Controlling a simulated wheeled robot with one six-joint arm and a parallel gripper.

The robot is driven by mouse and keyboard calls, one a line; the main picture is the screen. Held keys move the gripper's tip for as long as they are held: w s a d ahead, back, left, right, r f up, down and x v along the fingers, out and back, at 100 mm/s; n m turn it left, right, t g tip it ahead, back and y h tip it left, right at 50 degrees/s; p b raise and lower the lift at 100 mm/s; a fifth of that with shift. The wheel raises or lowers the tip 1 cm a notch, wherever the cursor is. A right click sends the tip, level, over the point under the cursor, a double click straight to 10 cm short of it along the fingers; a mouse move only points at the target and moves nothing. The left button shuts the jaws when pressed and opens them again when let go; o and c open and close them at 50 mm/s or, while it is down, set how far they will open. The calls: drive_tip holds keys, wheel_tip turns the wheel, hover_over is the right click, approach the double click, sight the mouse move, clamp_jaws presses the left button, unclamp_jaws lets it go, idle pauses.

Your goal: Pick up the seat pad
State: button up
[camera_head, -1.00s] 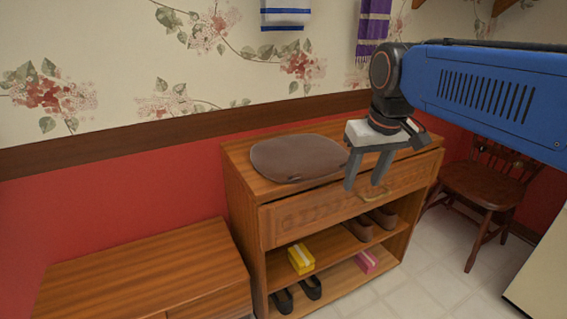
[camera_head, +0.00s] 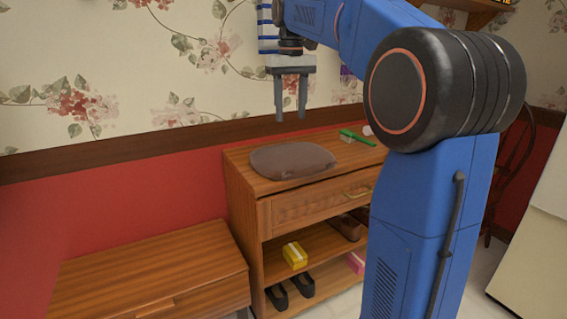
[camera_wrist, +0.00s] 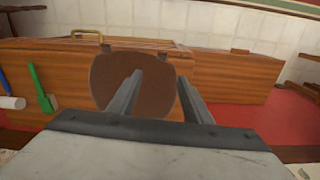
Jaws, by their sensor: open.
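The seat pad (camera_head: 291,160) is a flat brown rounded cushion lying on top of the wooden shoe cabinet (camera_head: 290,208), towards its left side. In the wrist view the seat pad (camera_wrist: 119,80) shows beyond my fingers, partly hidden by them. My gripper (camera_head: 291,118) is open and empty, pointing down above the pad, with a clear gap between fingertips and pad. In the wrist view my gripper (camera_wrist: 165,85) has its two fingers spread apart, one across the pad and one near its edge.
A yellow box (camera_head: 294,255) and shoes (camera_head: 290,291) sit on the shelves below. A lower wooden cabinet (camera_head: 150,270) stands at left. The wall is close behind.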

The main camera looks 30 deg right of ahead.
wheel_tip(320, 180, down, 12)
drive_tip(key=shift+f, duration=0.1)
drive_tip(key=f, duration=0.4)
drive_tip(key=shift+s+a, duration=0.25)
drive_tip(key=shift+a, duration=0.05)
drive_tip(key=shift+f, duration=0.55)
drive_tip(key=shift+c, duration=0.3)
clamp_jaws()
